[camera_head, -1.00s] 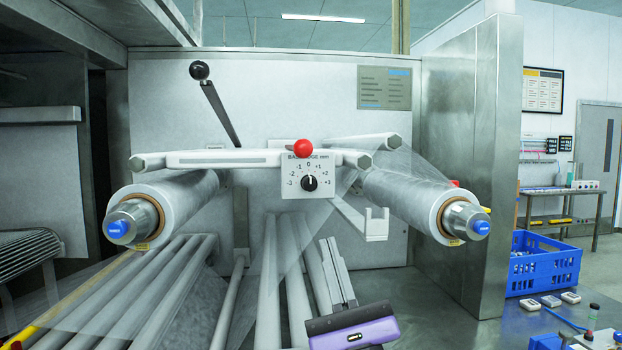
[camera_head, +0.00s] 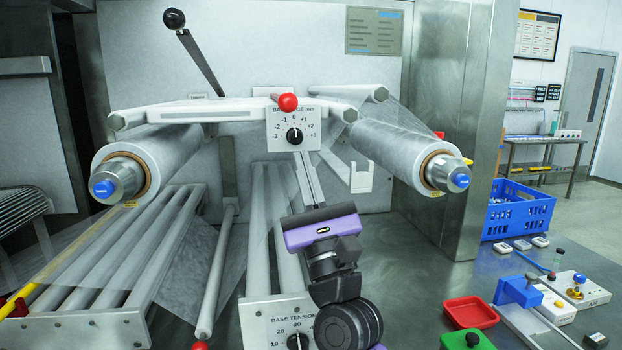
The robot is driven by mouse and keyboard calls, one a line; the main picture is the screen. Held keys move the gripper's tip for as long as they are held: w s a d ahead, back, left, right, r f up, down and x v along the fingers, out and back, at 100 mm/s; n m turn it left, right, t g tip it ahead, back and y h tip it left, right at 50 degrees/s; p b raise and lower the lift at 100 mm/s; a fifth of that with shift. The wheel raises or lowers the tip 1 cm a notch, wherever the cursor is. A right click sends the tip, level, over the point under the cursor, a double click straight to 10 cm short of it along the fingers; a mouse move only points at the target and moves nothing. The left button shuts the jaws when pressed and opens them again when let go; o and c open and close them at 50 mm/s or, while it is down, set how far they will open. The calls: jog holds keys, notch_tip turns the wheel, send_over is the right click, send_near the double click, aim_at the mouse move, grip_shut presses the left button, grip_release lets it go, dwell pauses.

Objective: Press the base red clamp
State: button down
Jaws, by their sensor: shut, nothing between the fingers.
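A red ball knob (camera_head: 287,102) stands at the top edge of the upper dial panel (camera_head: 282,135), whose label begins with "BASE" and is partly covered by the ball. I cannot tell for sure that this ball is the base red clamp. My gripper (camera_head: 298,154), with a purple body, is in the middle of the view. Its fingers are together, point up and away, and overlap the lower part of the panel, below the red ball. Nothing is held. Whether the fingertips touch the panel cannot be told.
Film rolls with blue end caps flank the panel, left (camera_head: 165,160) and right (camera_head: 405,155). A black-knobbed lever (camera_head: 195,50) rises behind. A "BASE TENSION" panel (camera_head: 285,310) is below. Another red ball (camera_head: 200,346) shows at the bottom edge. A red tray (camera_head: 470,312) lies right.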

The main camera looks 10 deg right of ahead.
notch_tip(320, 180, up, 6)
jog(key=w+a+p, duration=0.1)
jog(key=p, duration=0.2)
jog(key=shift+w+f, duration=0.15)
jog(key=shift+w, duration=0.15)
